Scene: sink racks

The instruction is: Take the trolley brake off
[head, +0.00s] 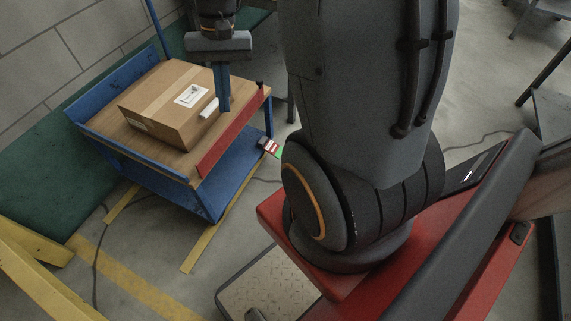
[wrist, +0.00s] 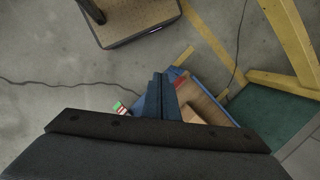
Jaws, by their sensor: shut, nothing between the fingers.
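The trolley is blue, with a wooden top (head: 92,110) and a red strip along its near edge; part of it also shows in the wrist view (wrist: 212,84). A small grey part with red, white and green marks (head: 269,147), which looks like the brake pedal, sticks out low at the trolley's right end. It also shows in the wrist view (wrist: 121,109), left of the fingers. My gripper (head: 224,108) is shut and empty, pointing down in front of the box, near the red strip. Its fingertips (wrist: 157,76) also show in the wrist view. It is apart from the pedal.
A taped cardboard box (head: 165,100) with a white label stands on the trolley. Yellow floor lines (head: 125,275) and a dark cable lie around it. A yellow frame (head: 30,265) is at the lower left. The concrete floor right of the trolley is mostly clear.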

